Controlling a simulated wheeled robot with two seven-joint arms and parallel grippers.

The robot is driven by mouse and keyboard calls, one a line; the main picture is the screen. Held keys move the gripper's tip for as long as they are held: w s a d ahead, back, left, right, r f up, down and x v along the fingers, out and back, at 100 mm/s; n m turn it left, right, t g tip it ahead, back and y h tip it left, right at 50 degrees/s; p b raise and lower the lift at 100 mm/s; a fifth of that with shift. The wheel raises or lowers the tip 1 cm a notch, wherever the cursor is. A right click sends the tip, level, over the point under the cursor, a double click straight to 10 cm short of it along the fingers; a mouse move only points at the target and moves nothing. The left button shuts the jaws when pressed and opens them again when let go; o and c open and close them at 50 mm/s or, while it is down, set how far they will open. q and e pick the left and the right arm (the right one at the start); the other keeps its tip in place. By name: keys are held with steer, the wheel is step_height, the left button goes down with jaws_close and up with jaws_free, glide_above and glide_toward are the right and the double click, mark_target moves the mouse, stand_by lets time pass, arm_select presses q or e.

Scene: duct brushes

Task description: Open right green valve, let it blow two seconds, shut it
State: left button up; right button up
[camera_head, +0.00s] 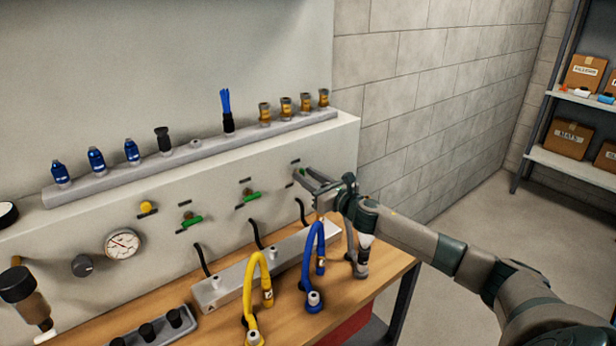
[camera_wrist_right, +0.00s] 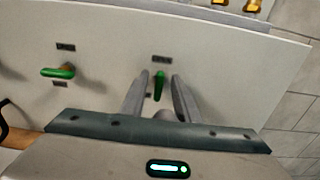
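Three green valve handles sit on the grey panel. The left one (camera_head: 192,220) and middle one (camera_head: 251,196) lie roughly along the panel. The right green valve (camera_wrist_right: 160,86) is between the fingertips of my right gripper (camera_wrist_right: 160,82); its handle stands across the direction of the neighbouring handle (camera_wrist_right: 60,72), which lies level in the wrist view. Gaps show on both sides of the handle, so the fingers are open around it. In the head view my right gripper (camera_head: 305,177) reaches the panel and partly hides this valve. My left gripper is not in view.
Below the valves, a grey bar on the wooden bench (camera_head: 368,289) has black hoses, with a yellow hose (camera_head: 249,290) and a blue hose (camera_head: 309,262) in front. A gauge (camera_head: 122,244) and yellow knob (camera_head: 147,208) are left. Fittings line the ledge (camera_head: 85,187) above.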

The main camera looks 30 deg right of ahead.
jaws_close()
steer(key=shift+d+m, duration=0.1)
steer(key=shift+m, duration=0.4)
steer(key=m, duration=0.5)
steer(key=f+m+p, duration=0.1)
steer(key=m, duration=0.5)
steer(key=d+m, duration=0.1)
steer(key=m, duration=0.4)
steer(key=shift+d+f+m+p, duration=0.1)
steer(key=shift+f+m+p, duration=0.05)
steer(key=shift+m+p, duration=0.25)
jaws_free()
